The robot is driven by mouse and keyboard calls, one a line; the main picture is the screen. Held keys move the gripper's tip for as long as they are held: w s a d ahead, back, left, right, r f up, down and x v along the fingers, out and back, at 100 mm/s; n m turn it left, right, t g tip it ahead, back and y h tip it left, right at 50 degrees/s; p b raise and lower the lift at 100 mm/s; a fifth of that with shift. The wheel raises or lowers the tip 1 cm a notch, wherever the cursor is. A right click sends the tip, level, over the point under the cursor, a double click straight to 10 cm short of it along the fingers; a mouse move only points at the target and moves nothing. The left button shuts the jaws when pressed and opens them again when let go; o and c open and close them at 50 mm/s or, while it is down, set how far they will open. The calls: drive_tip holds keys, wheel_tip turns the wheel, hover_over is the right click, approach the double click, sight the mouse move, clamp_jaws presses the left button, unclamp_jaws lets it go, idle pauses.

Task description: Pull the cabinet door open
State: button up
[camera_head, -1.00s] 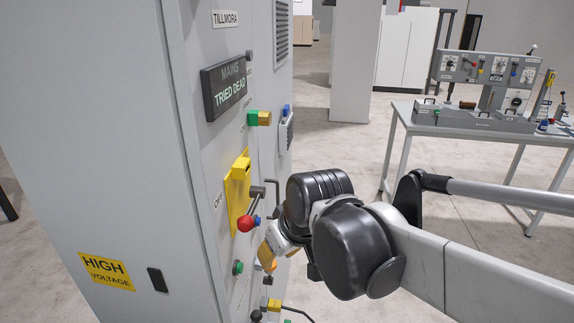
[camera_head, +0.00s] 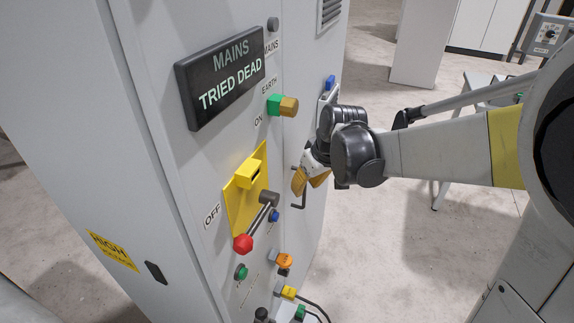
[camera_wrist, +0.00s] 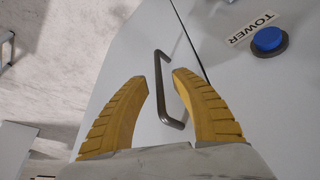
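The grey cabinet door (camera_head: 310,225) is closed, to the right of the seam in the cabinet front. Its dark bar handle (camera_head: 298,206) is partly hidden by my gripper (camera_head: 309,183). In the wrist view the handle (camera_wrist: 162,85) stands out from the door (camera_wrist: 135,60) and shows between the two yellow fingers. My gripper (camera_wrist: 160,77) is open there, one finger on each side of the handle's line. I see no finger touching the bar, and I cannot tell how far the fingertips are from the door.
A blue button (camera_wrist: 268,39) labelled TOWER sits beside the seam. Open floor (camera_head: 395,240) lies right of the door.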

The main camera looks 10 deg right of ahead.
drive_tip(key=shift+x, duration=1.1)
clamp_jaws()
